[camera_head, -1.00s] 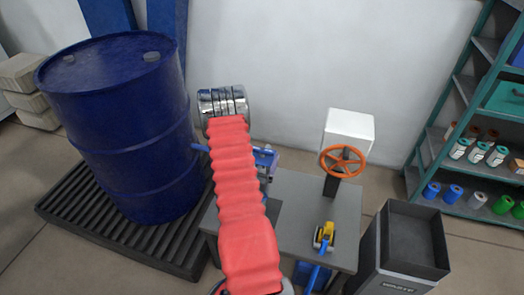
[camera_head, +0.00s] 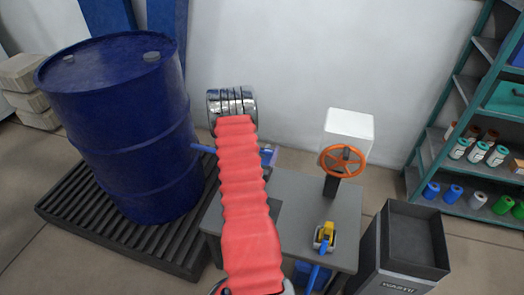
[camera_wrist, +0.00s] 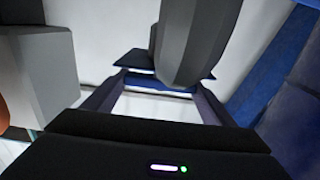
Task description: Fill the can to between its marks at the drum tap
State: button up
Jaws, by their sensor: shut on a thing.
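The blue drum (camera_head: 120,125) stands upright at the left in the head view. A short blue bar (camera_head: 203,148) sticks out from its right side at tap height; the tap itself is mostly hidden by my red-sleeved arm. A blue item (camera_head: 268,156) shows partly behind my arm at the table; I cannot tell whether it is the can. In the wrist view my gripper (camera_wrist: 168,75) is shut on a dark grey rounded thing (camera_wrist: 185,40), whose lower end sits at the fingertips. I cannot tell which object it is. No marks or liquid level are visible.
The grey table (camera_head: 310,195) carries a white box (camera_head: 348,132) with an orange handwheel (camera_head: 342,161) and a yellow device (camera_head: 324,236). A waste bin (camera_head: 405,245) stands right of it. The drum rests on a black slatted pallet (camera_head: 100,235). Shelves (camera_head: 465,165) stand far right.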

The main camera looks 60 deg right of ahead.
jog(key=c, duration=0.4)
jog(key=shift+a, duration=0.15)
jog(key=shift+s+d+n+t, duration=0.15)
jog(key=shift+d+n+t, duration=0.1)
jog(key=shift+n+t, duration=0.65)
jog(key=shift+n+t+y, duration=1)
jog(key=shift+n+t, duration=0.1)
jog(key=shift+t, duration=1)
jog(key=shift+n+t+y, duration=2.4)
jog(key=shift+t+y, duration=0.1)
jog(key=shift+t, duration=0.3)
jog(key=shift+n, duration=0.3)
jog(key=o, duration=1)
jog(key=shift+t+y, duration=0.3)
jog(key=shift+y, duration=0.1)
jog(key=shift+a, duration=0.1)
